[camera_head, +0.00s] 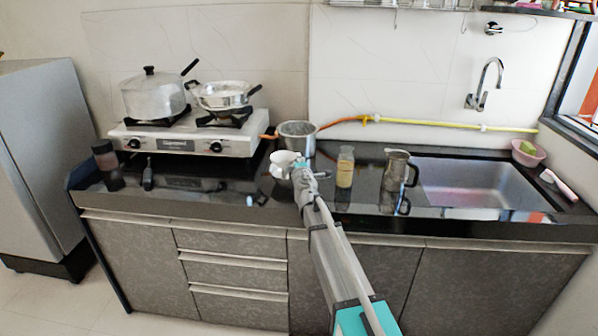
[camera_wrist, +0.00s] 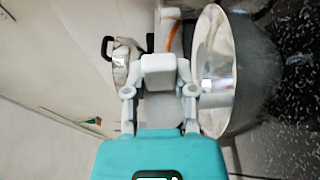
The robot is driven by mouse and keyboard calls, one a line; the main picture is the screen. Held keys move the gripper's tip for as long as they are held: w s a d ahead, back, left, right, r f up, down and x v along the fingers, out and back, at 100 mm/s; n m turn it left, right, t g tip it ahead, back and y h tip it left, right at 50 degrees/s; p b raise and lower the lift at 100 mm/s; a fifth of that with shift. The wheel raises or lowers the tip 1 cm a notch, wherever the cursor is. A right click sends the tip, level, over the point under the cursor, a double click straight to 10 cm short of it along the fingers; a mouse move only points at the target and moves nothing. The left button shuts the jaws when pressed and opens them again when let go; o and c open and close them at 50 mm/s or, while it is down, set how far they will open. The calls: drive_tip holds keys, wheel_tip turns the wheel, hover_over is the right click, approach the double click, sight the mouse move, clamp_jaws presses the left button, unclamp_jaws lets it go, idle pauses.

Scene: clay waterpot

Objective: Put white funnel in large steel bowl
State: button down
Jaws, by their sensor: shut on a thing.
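The white funnel (camera_head: 283,164) is held in my gripper (camera_head: 298,167) above the counter in the head view. In the wrist view, a white piece, seemingly the funnel (camera_wrist: 158,66), sits between the fingers of my gripper (camera_wrist: 160,88). A large steel bowl (camera_head: 298,143), a deep open vessel, stands just behind the gripper in the head view; its lower front is partly hidden. Its shiny inside and rim seem to show right of the fingers in the wrist view (camera_wrist: 213,62). The funnel appears outside the bowl's opening, in front of it and to the left.
A gas stove (camera_head: 185,138) with a lidded pot (camera_head: 153,96) and a steel pan (camera_head: 222,97) is at left. A small jar (camera_head: 345,168) and a steel jug (camera_head: 396,170) stand to the right, before the sink (camera_head: 475,183). An orange hose (camera_head: 345,122) runs behind the bowl.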

drive_tip(key=shift+f+b, duration=0.85)
drive_tip(key=shift+f, duration=0.3)
drive_tip(key=shift+s+f, duration=0.1)
drive_tip(key=c, duration=0.7)
unclamp_jaws()
drive_tip(key=shift+r, duration=0.25)
drive_tip(key=s, duration=0.4)
drive_tip(key=s+d, duration=0.1)
drive_tip(key=s, duration=0.2)
drive_tip(key=s+d, duration=0.1)
drive_tip(key=s, duration=0.3)
drive_tip(key=shift+s+d+f, duration=0.1)
drive_tip(key=shift+s+d, duration=0.05)
drive_tip(key=shift+s, duration=0.2)
